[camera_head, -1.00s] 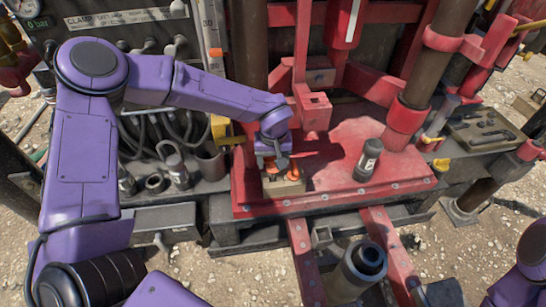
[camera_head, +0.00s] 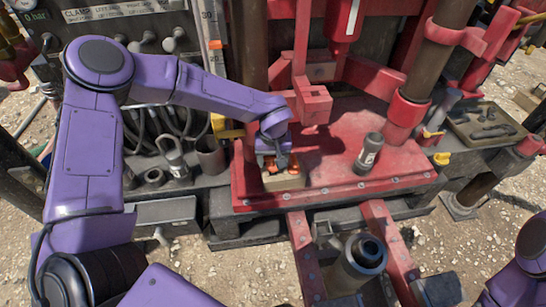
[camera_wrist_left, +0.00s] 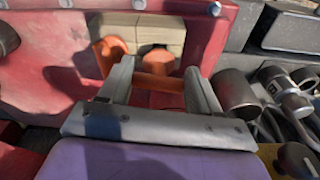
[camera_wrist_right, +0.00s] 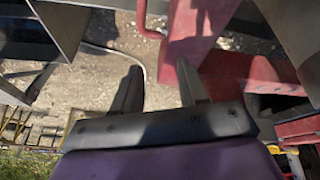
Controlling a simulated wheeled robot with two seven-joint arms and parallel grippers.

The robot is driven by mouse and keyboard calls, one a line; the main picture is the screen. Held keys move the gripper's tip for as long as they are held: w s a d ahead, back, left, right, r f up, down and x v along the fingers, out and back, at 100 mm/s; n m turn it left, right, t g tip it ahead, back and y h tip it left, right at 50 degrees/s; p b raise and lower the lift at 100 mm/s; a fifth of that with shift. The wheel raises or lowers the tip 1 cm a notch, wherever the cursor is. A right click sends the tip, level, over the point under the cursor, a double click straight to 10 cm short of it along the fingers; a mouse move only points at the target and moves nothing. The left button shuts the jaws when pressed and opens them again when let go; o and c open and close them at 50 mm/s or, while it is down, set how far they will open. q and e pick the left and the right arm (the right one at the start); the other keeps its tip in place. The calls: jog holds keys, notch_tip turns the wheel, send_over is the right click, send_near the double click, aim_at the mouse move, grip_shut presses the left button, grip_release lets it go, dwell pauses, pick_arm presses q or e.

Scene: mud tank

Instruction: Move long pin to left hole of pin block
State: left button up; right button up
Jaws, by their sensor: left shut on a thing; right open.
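The pin block (camera_head: 284,183) is a pale wooden block at the front left of the red deck. It also shows at the top of the left wrist view (camera_wrist_left: 142,30). My left gripper (camera_head: 281,164) is right at the block, and its fingers (camera_wrist_left: 160,84) are shut on an orange pin (camera_wrist_left: 158,83) that spans them crosswise. Two more orange parts show against the block, at left (camera_wrist_left: 108,50) and middle (camera_wrist_left: 157,60). Whether they join the held pin, and the holes themselves, cannot be made out. My right gripper (camera_wrist_right: 160,88) is open and empty, away from the block.
Metal fittings (camera_head: 175,165) and a dark cup (camera_head: 211,158) stand left of the deck.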

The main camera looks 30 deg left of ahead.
pick_arm(q)
jog(key=shift+f, duration=0.2)
jog(key=o, duration=1.5)
jog(key=shift+o, duration=0.2)
notch_tip(320, 180, up, 10)
jog(key=s+b, duration=0.1)
jog(key=shift+d+r, duration=0.2)
jog(key=shift+d, duration=0.15)
jog(key=shift+s, duration=0.1)
